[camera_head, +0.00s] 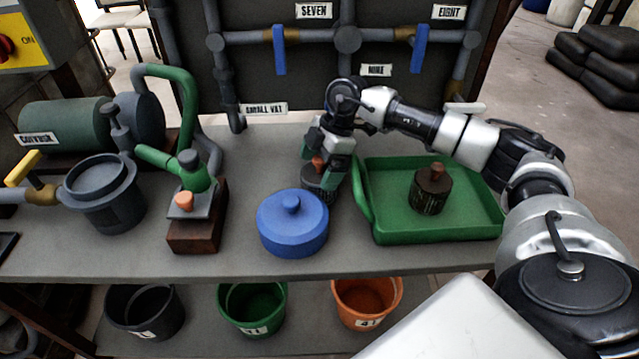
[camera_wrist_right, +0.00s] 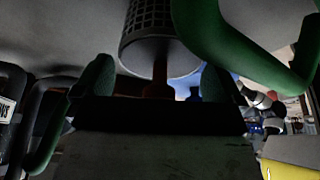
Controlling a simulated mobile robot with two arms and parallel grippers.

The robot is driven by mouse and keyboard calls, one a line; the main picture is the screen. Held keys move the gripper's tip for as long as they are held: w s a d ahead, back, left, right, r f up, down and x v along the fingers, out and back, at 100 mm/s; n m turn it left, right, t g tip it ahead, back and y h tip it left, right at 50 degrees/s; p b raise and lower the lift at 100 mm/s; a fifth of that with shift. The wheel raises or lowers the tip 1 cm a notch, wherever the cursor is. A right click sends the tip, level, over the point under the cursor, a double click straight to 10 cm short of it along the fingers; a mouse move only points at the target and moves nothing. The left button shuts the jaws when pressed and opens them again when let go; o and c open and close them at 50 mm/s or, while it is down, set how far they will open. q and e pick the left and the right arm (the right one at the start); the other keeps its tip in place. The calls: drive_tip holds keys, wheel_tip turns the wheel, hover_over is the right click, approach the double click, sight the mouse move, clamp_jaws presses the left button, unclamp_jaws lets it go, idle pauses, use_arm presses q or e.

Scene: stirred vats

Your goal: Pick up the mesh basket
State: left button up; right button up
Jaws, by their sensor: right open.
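A dark mesh basket (camera_head: 318,183) with an orange-red knob stands on the grey bench, just left of the green tray and behind the blue lidded pot. My right gripper (camera_head: 325,160) points down over it, its green-tipped fingers open on either side of the knob. In the right wrist view the basket's perforated wall (camera_wrist_right: 158,22) shows, with its knob (camera_wrist_right: 159,80) between the two fingers. Whether the fingers touch the knob cannot be told. A similar dark, knobbed basket (camera_head: 432,192) sits in the green tray. My left gripper is not in view.
The green tray (camera_head: 385,228) has a raised rim close to the right of my gripper. The blue lidded pot (camera_head: 292,225) stands in front. A green pump (camera_head: 192,175) and a grey vat (camera_head: 105,200) stand left. Pipes with blue handles (camera_head: 279,50) rise behind.

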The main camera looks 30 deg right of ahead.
drive_tip(key=shift+a+f, duration=0.2)
drive_tip(key=shift+f, duration=0.2)
drive_tip(key=shift+c, duration=0.3)
drive_tip(key=shift+r, duration=0.1)
drive_tip(key=c, duration=0.6)
